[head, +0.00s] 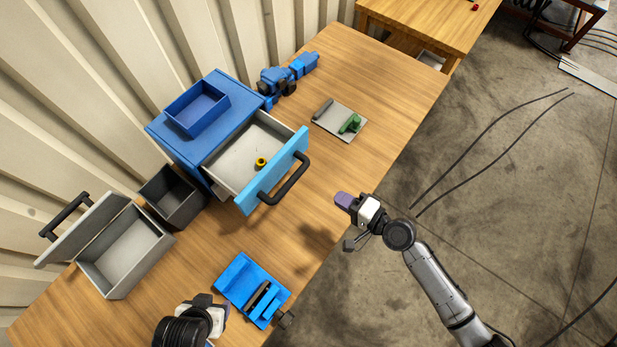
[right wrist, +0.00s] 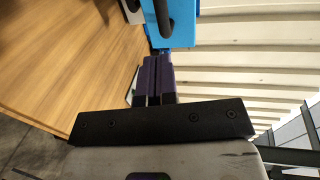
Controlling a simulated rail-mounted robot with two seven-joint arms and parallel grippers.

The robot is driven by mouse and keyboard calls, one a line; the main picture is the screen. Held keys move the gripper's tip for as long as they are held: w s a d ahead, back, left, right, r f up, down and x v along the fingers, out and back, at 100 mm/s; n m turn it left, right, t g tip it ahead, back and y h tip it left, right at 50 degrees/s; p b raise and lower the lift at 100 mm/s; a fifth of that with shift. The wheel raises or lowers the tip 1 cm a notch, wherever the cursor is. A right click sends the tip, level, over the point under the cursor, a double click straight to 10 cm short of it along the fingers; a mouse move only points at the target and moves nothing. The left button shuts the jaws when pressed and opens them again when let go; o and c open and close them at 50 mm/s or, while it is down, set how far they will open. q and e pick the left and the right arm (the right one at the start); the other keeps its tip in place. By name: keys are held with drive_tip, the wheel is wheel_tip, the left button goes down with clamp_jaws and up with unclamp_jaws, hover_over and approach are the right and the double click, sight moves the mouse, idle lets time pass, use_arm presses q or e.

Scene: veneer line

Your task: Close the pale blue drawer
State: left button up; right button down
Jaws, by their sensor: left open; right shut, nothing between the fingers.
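The pale blue drawer (head: 297,151) is pulled out of the blue cabinet (head: 222,129). Its grey inside holds a small yellow ring (head: 261,162). A dark bar handle (head: 292,183) sits on its front. The drawer front (right wrist: 185,28) and handle (right wrist: 164,14) also show at the top of the right wrist view. My right gripper (head: 342,199) is shut and empty, apart from the handle, to its right in the head view. Its purple fingers (right wrist: 160,80) lie together in the wrist view. My left gripper (head: 219,309) is open at the bottom of the head view, partly hidden by its own wrist.
A blue tray (head: 197,107) sits on the cabinet. A dark open bin (head: 173,197) and a grey lidded box (head: 126,252) stand left of the drawer. A blue fixture (head: 238,276) lies in front. A grey plate with a green part (head: 350,124) lies beyond, on open wood (head: 385,88).

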drive_tip(key=p+x, duration=0.1)
drive_tip(key=x, duration=1)
drive_tip(key=shift+a, duration=0.25)
drive_tip(key=shift+w, duration=0.15)
